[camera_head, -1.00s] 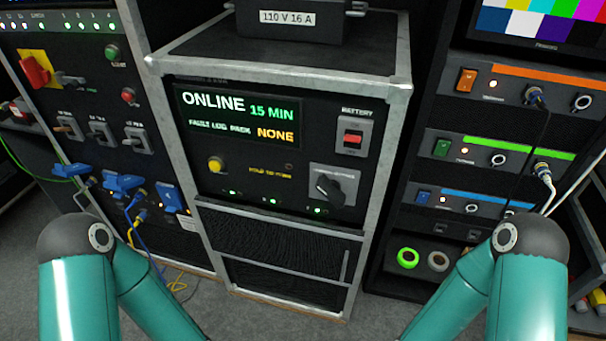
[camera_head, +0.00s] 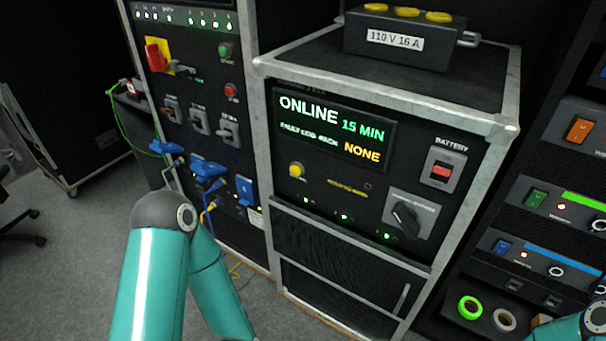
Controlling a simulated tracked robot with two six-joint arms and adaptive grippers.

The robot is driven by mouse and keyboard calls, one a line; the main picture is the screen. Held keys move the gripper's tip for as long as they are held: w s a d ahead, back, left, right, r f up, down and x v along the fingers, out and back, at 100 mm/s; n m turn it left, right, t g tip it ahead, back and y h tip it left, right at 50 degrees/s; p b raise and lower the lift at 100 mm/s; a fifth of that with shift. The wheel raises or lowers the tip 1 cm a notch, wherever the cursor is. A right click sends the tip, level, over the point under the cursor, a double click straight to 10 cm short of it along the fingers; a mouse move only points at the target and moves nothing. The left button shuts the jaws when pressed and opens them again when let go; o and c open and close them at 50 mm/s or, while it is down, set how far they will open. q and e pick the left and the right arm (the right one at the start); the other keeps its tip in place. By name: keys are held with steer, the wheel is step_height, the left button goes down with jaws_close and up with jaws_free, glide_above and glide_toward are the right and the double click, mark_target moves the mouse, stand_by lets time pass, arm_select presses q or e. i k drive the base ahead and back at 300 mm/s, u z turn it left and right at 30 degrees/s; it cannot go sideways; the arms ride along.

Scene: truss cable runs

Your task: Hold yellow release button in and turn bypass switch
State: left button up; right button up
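The yellow release button (camera_head: 296,170) sits at the lower left of the black unit's front panel, under the display (camera_head: 335,131). The display reads ONLINE, 15 MIN and NONE. The black bypass switch (camera_head: 406,216) is a rotary knob on a grey plate at the panel's lower right, its handle tilted. My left arm's teal links show at the lower left, below the panel. A small part of my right arm shows at the lower right corner. Neither gripper is in view. Nothing touches the button or the switch.
A red battery switch (camera_head: 441,171) sits above the bypass switch. A 110 V 16 A box (camera_head: 402,40) stands on top of the cabinet. The left rack holds blue plugs (camera_head: 206,166) and a red rotary switch (camera_head: 157,54). Green and white tape rolls (camera_head: 470,307) lie at lower right.

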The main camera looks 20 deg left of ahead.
mark_target(294, 169)
steer(key=u, duration=0.75)
steer(key=i, duration=0.15)
steer(key=z, duration=2.75)
steer(key=k, duration=0.3)
steer(key=u, duration=0.35)
steer(key=k, duration=1)
steer(key=u, duration=0.8)
steer(key=i, duration=0.55)
steer(key=u, duration=0.7)
steer(key=i, duration=0.7)
steer(key=z, duration=0.35)
